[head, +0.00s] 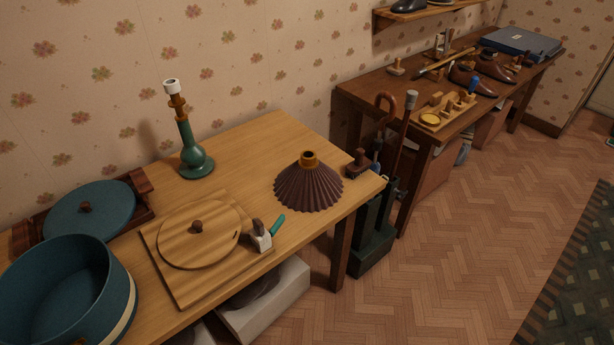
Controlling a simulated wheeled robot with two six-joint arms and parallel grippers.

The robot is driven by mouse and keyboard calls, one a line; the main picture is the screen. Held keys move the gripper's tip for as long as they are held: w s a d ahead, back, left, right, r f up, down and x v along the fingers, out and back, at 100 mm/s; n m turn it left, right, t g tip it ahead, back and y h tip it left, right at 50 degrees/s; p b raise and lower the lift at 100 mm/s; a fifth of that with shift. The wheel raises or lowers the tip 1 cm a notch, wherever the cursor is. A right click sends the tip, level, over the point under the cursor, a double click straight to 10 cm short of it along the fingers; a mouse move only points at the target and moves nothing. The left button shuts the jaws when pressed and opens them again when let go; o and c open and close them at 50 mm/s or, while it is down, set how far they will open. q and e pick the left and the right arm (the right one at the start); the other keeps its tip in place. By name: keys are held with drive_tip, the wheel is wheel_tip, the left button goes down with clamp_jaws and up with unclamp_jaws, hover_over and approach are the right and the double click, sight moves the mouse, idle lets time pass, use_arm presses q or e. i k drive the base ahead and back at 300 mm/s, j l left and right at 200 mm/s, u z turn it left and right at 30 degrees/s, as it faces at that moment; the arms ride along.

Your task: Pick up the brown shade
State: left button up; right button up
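The brown shade (308,186) is a pleated cone with an orange-brown collar at its top. It stands wide side down near the right end of the light wooden table (255,142). A green lamp base (192,150) with a white top stands apart from it, towards the wall. Neither of my grippers shows in the head view.
A wooden board with a round lid (198,233), a small grey-and-teal tool (262,236) and a blue round box (65,288) fill the table's left. A small dark wooden object (357,163) stands just right of the shade. An umbrella stand (372,240) is beside the table. A second table (375,92) holds shoes.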

sight(308, 185)
drive_tip(key=u, duration=0.7)
drive_tip(key=i+l+u, duration=0.15)
drive_tip(key=l+u, duration=0.25)
drive_tip(key=i+l+u, duration=0.1)
drive_tip(key=l+u, duration=0.3)
drive_tip(key=l, duration=0.15)
drive_tip(key=l+u, duration=0.35)
drive_tip(key=l, duration=0.2)
drive_tip(key=l+u, duration=0.4)
drive_tip(key=k+l, duration=0.05)
drive_tip(key=l, duration=0.05)
